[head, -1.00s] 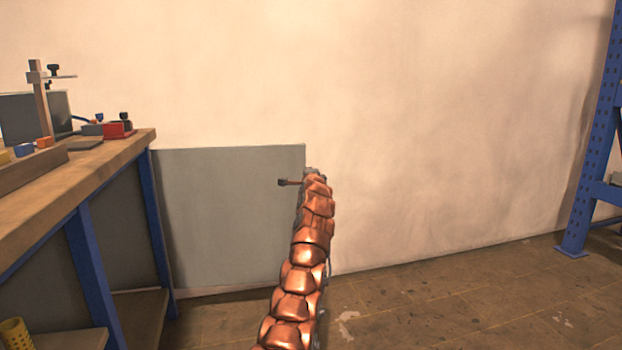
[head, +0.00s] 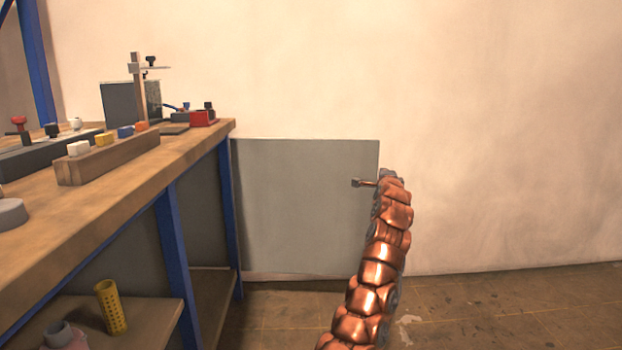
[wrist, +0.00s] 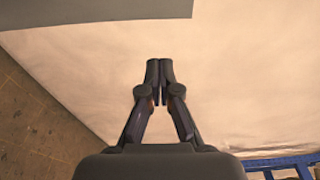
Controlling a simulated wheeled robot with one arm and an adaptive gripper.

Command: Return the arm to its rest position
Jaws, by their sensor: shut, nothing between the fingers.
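My copper-coloured arm rises from the bottom of the head view, right of centre, and stands clear of the workbench (head: 60,222). In the wrist view my gripper (wrist: 160,80) is shut, its two dark fingertips together with nothing between them. Behind the fingertips is the pale wall (wrist: 230,60).
The wooden bench on the left holds a block with coloured pieces (head: 108,152), a red box (head: 203,118) and a clamp stand (head: 137,90). A yellow perforated cup (head: 111,307) stands on the lower shelf. A grey panel (head: 305,205) leans at the wall. Floor at right is clear.

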